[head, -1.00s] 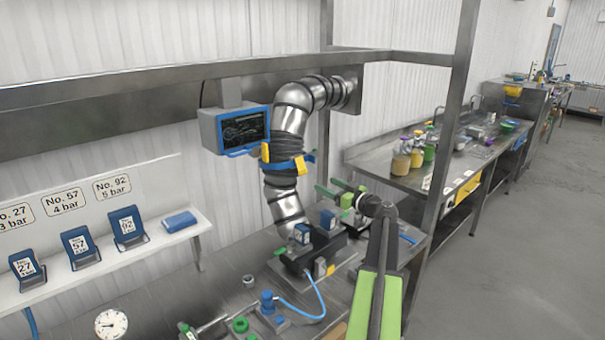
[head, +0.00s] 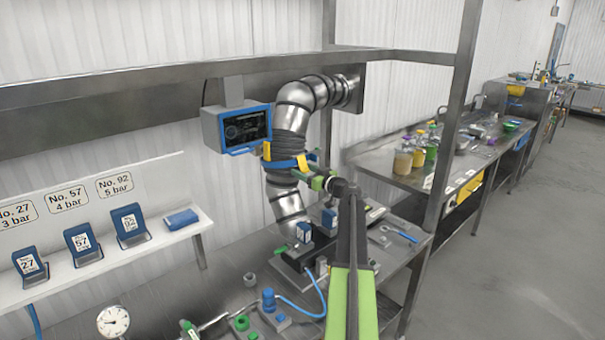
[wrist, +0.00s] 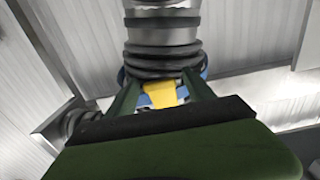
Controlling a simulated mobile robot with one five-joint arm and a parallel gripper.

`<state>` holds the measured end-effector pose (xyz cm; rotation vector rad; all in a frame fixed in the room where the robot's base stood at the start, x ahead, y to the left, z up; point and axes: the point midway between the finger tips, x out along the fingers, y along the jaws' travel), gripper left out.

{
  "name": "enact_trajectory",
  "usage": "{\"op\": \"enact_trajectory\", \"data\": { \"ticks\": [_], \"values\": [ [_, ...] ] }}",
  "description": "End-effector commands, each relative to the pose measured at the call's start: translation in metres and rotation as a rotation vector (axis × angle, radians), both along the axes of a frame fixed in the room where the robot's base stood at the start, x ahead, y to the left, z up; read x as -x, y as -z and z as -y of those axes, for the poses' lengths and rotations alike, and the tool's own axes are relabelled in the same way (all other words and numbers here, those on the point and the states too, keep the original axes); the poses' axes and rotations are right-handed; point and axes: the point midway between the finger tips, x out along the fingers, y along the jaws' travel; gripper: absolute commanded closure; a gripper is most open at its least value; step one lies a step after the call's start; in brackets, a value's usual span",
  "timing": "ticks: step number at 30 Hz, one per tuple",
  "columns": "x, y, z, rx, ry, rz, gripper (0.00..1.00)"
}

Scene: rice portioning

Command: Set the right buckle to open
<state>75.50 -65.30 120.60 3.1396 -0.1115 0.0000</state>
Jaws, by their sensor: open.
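A clamp band with blue parts and two yellow buckles goes around the ribbed sleeve of the steel pipe (head: 291,120). The left buckle (head: 266,151) sits on the sleeve's left side. The right buckle (head: 302,162) is on the side facing my arm, partly hidden by my gripper. My gripper (head: 308,174) is at the right buckle, its green fingers open. In the wrist view, a yellow buckle (wrist: 161,94) lies between the open fingertips (wrist: 163,88), with blue band (wrist: 204,68) behind it. I cannot tell whether the fingers touch it.
A blue-framed screen (head: 240,128) hangs left of the pipe. The steel bench (head: 190,290) below carries fittings and a blue hose. A shelf with blue tags (head: 130,224) stands at left. A steel post (head: 455,110) rises right of my arm.

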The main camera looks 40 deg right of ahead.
Motion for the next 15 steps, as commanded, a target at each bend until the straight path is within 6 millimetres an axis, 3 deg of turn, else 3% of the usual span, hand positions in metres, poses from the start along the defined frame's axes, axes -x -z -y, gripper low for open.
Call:
{"op": "enact_trajectory", "data": {
  "ticks": [2,15],
  "values": [
    [0.0003,0.0,0.0001,0.0,0.0,0.0,0.42],
    [0.0009,0.0,0.0004,0.0,0.0,0.0,1.0]
  ]
}}
